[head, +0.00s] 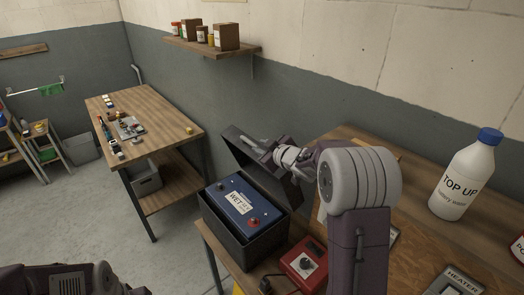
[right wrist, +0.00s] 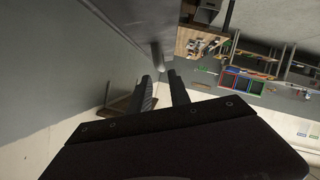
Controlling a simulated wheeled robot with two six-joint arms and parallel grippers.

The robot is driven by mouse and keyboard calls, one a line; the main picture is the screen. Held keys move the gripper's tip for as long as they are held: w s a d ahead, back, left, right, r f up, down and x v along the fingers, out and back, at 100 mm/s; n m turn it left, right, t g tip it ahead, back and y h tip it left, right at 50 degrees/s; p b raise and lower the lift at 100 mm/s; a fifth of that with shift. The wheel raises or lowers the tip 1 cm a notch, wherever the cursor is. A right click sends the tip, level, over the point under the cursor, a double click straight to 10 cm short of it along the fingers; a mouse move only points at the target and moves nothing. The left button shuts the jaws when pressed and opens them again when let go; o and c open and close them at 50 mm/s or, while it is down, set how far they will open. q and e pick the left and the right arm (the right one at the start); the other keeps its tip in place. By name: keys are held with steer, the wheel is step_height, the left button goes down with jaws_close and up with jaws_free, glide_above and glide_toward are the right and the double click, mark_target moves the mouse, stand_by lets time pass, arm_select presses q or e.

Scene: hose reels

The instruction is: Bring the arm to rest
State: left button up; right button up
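My right arm rises from the bottom right of the head view and bends left. Its gripper (head: 248,141) is over the raised lid of a black battery box, in front of it in the picture; I cannot tell whether they touch. The box (head: 240,248) holds a blue battery (head: 238,204) marked WET, with a red terminal cap. Purple-grey parts of my own body show at the bottom left; my left gripper is not seen.
The near bench (head: 400,246) carries a red charger (head: 304,264) and a white TOP UP bottle (head: 464,176) with a blue cap. A wooden table (head: 165,117) with small items stands at the back left. A wall shelf (head: 213,48) holds jars and boxes. Floor between is clear.

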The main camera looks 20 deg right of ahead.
steer(key=shift+s+f, duration=0.1)
stand_by(0.4)
steer(key=s+a+f+m+g+b, duration=0.1)
steer(key=s+a+f+b, duration=0.25)
steer(key=f+b, duration=0.3)
steer(key=s+a+f+m+g+b, duration=0.1)
steer(key=s+a+f+b, duration=0.25)
steer(key=f+b, duration=0.35)
steer(key=s+f+m+g+h, duration=0.1)
steer(key=s+f+m+g, duration=0.1)
steer(key=s+f+g, duration=0.3)
steer(key=s+f+m+g+h, duration=0.1)
steer(key=s+f+m+g, duration=0.2)
steer(key=s+f, duration=1)
steer(key=s+g, duration=0.2)
steer(key=s, duration=0.6)
steer(key=shift+m+g, duration=0.3)
